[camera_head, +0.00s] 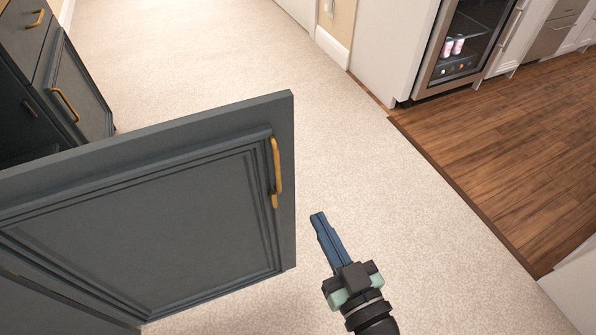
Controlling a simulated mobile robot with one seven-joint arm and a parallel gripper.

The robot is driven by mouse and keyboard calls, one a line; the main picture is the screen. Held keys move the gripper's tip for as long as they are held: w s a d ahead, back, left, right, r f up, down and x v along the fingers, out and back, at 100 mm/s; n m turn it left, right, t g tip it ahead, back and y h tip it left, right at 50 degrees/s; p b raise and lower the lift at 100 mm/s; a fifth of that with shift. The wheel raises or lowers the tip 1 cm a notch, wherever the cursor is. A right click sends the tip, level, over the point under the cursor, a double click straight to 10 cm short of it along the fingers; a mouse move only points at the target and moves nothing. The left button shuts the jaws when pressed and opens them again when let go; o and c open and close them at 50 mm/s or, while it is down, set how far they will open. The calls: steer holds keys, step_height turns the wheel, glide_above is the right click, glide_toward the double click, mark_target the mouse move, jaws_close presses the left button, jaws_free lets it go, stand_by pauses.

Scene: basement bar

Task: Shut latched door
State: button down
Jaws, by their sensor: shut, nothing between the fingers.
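A dark blue-grey panelled cabinet door (140,235) stands open and fills the left and centre of the view. It has a brass handle (276,172) upright near its free edge. The cabinet's front lies at the far left, and the door swings out from it over the carpet. My gripper (318,220) is just right of the door's free edge and below the handle. Its blue fingers are together and empty. A strip of carpet shows between the fingers and the door, so they look apart. The latch is not visible.
More dark cabinet fronts (75,90) with brass pulls stand at upper left. Pale carpet (430,250) lies clear around the gripper and behind the door. A wood floor (510,150) and a glass-fronted fridge (470,45) are at right.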

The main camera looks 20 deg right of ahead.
steer(key=p, duration=0.2)
glide_toward(286, 156)
steer(key=w, duration=0.5)
steer(key=shift+w+r, duration=0.1)
steer(key=shift+w, duration=0.85)
steer(key=shift+w, duration=0.1)
